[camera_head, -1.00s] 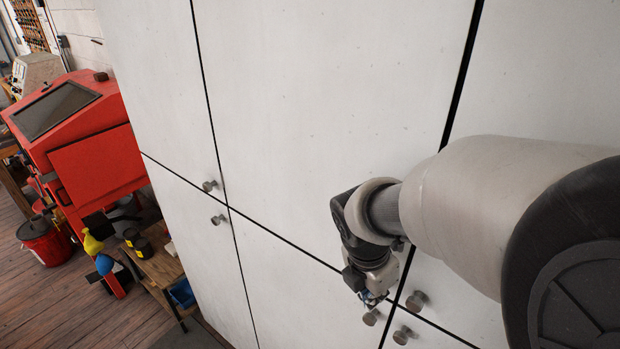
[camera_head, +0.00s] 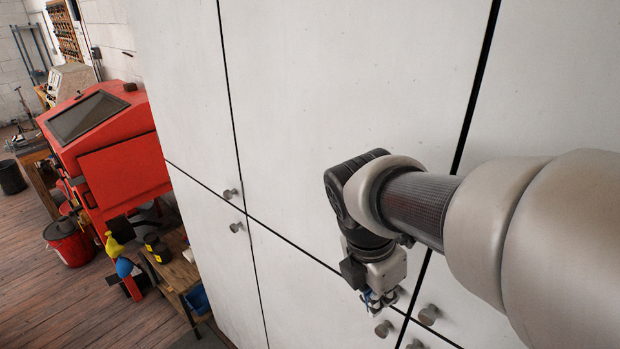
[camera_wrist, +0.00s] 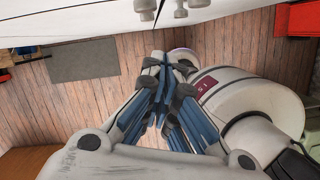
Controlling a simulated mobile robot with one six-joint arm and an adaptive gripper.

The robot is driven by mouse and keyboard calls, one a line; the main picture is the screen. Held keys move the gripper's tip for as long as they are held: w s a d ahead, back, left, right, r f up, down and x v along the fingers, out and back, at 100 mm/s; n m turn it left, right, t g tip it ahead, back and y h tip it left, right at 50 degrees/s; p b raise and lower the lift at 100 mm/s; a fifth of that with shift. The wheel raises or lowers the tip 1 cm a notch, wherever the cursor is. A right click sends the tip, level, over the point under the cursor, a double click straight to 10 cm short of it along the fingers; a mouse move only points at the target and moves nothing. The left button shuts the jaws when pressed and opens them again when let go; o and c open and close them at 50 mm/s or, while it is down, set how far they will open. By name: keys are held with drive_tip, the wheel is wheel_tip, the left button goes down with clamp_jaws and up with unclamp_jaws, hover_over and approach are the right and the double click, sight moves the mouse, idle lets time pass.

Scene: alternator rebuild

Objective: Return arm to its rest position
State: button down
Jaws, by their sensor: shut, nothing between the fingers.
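My arm reaches in from the right in the head view, in front of the white cabinet (camera_head: 330,110). My gripper (camera_head: 378,302) points downward near the round cabinet knobs (camera_head: 428,314); its fingertips are small and partly hidden there. In the wrist view my gripper (camera_wrist: 168,62) shows its blue-and-grey fingers drawn together, with nothing between them. Below the fingers is the wooden floor (camera_wrist: 100,100). The white cabinet front runs along the top of the wrist view, with knobs (camera_wrist: 146,8) just beyond the fingertips. I cannot tell whether the fingers touch them.
At the left stand a red blasting cabinet (camera_head: 110,150), a red bucket (camera_head: 68,242) and a low wooden bench (camera_head: 172,268) with bottles. A grey mat (camera_wrist: 84,60) lies on the floor by the cabinet. Open floor (camera_head: 60,310) shows at lower left.

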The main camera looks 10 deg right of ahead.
drive_tip(key=s+a+f+m+t+y+b, duration=0.1)
drive_tip(key=s+f+m+b, duration=0.3)
drive_tip(key=f+m+b, duration=0.3)
drive_tip(key=s+a+f+m+t+b, duration=0.1)
drive_tip(key=s+f+m+b, duration=0.3)
drive_tip(key=f+m+b, duration=0.4)
drive_tip(key=s+a+f+m+t+y+b, duration=0.1)
drive_tip(key=s+f+m+b, duration=0.3)
drive_tip(key=f+b, duration=1)
drive_tip(key=shift+a+f+m+t+y+b, duration=0.2)
drive_tip(key=shift+a+m+t+y+b, duration=0.1)
drive_tip(key=shift+m+b, duration=1.15)
drive_tip(key=shift+m+p, duration=0.25)
drive_tip(key=shift+p, duration=0.05)
